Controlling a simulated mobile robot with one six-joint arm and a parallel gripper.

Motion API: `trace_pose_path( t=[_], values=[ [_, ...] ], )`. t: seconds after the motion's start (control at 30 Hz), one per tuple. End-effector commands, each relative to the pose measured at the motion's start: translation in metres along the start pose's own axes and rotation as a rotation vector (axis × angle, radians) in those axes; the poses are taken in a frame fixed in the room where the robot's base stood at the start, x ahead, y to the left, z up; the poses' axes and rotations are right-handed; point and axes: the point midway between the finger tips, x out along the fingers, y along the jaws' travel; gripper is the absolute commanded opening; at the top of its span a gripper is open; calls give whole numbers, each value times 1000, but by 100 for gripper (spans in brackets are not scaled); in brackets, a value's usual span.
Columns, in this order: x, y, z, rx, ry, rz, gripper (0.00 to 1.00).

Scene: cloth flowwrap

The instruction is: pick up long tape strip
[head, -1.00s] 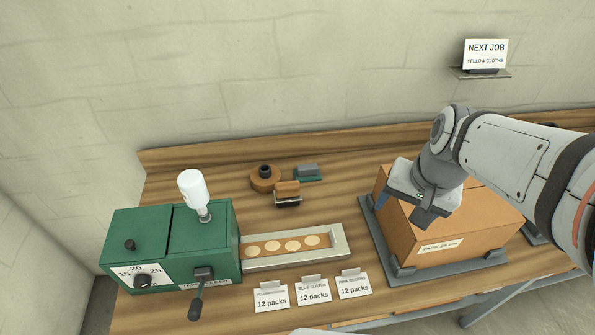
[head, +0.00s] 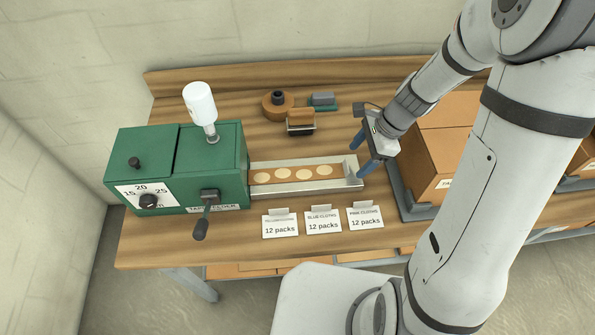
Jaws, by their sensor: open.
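A long tan tape strip (head: 321,172) with several pale round spots lies flat in a shallow metal tray (head: 300,188). The tray runs right from the green tape machine (head: 180,165). My gripper (head: 358,157) has two blue fingers, spread apart with nothing between them. It is at the right end of the tray, close to the strip's right end. I cannot tell how high above the tray the fingertips are, or whether they touch it.
Behind the tray are a brown tape roll (head: 277,104), a wood-handled brush (head: 300,122) and a grey-and-green block (head: 323,101). Three "12 packs" cards (head: 323,222) stand in front. A cardboard box (head: 435,165) stands to the right, partly hidden by my arm.

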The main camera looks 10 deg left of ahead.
Motion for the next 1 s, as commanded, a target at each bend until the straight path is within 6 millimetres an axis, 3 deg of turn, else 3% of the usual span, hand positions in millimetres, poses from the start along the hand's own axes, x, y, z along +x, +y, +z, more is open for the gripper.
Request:
trace_pose_path(
  t=[0.27, 0.57, 1.0],
  values=[
    [40, -3, 5, -3, 0, 4, 67],
    [44, -4, 5, -3, 1, 1, 67],
    [44, -4, 5, -4, 1, 1, 31]
  ],
)
